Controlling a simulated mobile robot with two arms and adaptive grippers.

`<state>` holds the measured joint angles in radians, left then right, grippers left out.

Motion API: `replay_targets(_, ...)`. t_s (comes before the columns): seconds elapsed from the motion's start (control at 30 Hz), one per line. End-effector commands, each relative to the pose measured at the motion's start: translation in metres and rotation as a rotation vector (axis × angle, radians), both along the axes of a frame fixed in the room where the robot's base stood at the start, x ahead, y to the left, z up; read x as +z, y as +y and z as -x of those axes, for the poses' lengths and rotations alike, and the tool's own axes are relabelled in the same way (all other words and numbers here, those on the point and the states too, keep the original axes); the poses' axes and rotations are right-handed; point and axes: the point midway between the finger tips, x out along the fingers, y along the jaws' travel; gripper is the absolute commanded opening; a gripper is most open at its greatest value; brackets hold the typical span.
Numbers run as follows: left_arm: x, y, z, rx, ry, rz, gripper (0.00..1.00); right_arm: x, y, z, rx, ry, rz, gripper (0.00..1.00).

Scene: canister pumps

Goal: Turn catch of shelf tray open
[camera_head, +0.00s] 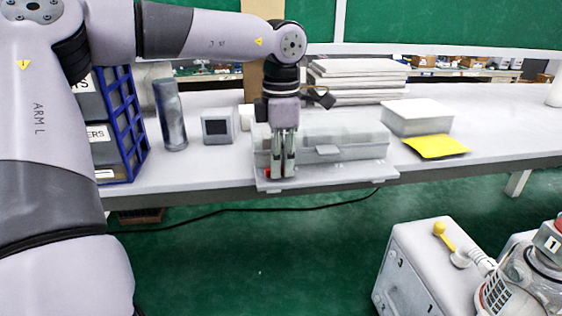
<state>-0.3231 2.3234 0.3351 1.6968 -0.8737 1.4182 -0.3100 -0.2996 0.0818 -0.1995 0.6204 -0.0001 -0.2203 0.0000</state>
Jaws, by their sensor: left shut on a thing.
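The shelf tray (340,135) is a pale grey, low box with a lid, near the front edge of the bench, with a small tab (327,150) at the middle of its front. A small red piece (267,172), which looks like the catch, shows at the left of the tray's front. My left gripper (282,174) points straight down in front of the tray's left part, its fingers shut at the red piece. The fingers hide most of that piece, so its turn angle cannot be told. My right gripper is out of view.
A blue rack (128,110), a grey cylinder (170,115) and a small box with a dark screen (217,126) stand left of the tray. A white box (416,117) and a yellow sheet (436,146) lie right. A pump unit (420,265) stands at lower right.

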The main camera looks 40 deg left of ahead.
Motion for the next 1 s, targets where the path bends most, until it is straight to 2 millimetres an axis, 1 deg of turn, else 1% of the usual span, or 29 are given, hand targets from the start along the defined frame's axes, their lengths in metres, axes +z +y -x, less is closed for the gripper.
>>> replay_targets(0.2, 0.0022, 0.0003, -0.001, -0.048, -0.006, -0.002, 0.0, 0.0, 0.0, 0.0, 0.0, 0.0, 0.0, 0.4)
replay_targets(0.63, 0.0026, 0.0003, -0.0012, -0.058, -0.007, -0.002, 0.0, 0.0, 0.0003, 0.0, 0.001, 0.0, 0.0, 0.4)
replay_targets(0.67, 0.0027, 0.0003, -0.0012, -0.058, -0.007, -0.002, 0.14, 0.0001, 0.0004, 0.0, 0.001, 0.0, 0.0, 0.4)
replay_targets(0.93, 0.0014, 0.0001, -0.0006, -0.056, -0.004, -0.002, 0.32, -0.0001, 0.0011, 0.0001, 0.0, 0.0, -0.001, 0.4)
replay_targets(1.0, 0.0012, 0.0001, -0.0005, -0.056, -0.003, -0.001, 0.33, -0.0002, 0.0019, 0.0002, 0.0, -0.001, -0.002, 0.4)
